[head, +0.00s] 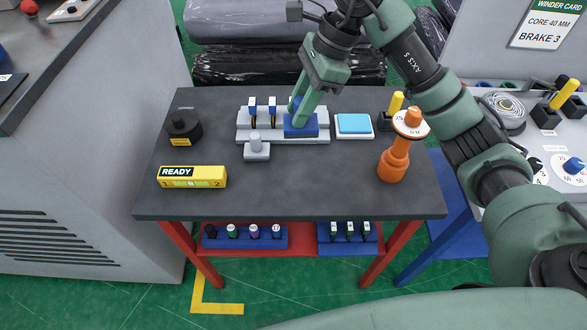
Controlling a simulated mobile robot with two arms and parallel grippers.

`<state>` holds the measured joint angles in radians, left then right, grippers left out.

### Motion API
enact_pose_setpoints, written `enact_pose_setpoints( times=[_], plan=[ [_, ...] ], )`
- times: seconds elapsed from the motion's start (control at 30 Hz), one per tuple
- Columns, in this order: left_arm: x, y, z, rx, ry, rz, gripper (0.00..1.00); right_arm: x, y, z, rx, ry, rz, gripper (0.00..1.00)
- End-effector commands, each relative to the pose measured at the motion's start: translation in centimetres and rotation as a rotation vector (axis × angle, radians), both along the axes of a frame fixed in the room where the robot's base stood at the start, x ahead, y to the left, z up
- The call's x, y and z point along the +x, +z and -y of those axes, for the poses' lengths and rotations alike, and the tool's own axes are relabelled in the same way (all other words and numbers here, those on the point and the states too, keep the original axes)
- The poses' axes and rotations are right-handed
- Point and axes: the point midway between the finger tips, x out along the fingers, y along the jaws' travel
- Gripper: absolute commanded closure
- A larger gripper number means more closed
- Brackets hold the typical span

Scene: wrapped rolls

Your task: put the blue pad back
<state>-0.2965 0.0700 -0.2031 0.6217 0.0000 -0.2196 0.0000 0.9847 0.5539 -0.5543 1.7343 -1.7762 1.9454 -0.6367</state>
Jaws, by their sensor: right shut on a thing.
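My right gripper (299,121) comes down from above and is shut on a dark blue block (287,131). The block is at the right part of a light grey rack (243,136); I cannot tell if it rests on the rack or is just above it. The gripper fingers hide part of the block. A light blue pad (354,123) with a white border lies just right of the rack, apart from my gripper. Which of the two blue things is the task's blue pad is not clear from this view. My left gripper is not in view.
Two slim upright pieces (262,113) stand in the rack's left part. A grey knobbed block (256,148) sits in front. A yellow READY box (192,177), a black round knob (183,125) and an orange post (396,160) stand on the dark table (300,200). The table's front middle is clear.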

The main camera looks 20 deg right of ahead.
Motion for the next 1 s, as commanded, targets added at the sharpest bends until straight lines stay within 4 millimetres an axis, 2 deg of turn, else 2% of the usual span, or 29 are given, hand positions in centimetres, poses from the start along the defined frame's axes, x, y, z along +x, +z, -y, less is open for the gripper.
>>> enact_pose_setpoints(
  times=[0.07, 0.17, 0.6, 0.7, 0.87, 1.0],
  plan=[
    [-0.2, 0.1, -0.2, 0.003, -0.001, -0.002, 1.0, 0.2, 0.2, 0.0, 0.0, -0.033, -0.001, 1.0],
    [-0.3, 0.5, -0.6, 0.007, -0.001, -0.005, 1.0, 0.2, -1.0, 0.0, -0.001, -0.048, -0.007, 1.0],
    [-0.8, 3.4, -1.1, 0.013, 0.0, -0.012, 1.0, 0.1, -12.2, -0.1, 0.0, -0.046, -0.008, 1.0],
    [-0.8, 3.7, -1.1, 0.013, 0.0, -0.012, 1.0, 0.1, -13.9, 0.0, -0.001, -0.046, -0.005, 1.0],
    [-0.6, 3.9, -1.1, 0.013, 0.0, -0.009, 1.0, 0.2, -15.3, 0.0, -0.001, -0.045, -0.003, 1.0],
    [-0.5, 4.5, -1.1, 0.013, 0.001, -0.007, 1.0, 0.1, -17.2, -0.1, -0.001, -0.046, -0.006, 1.0]
  ],
)
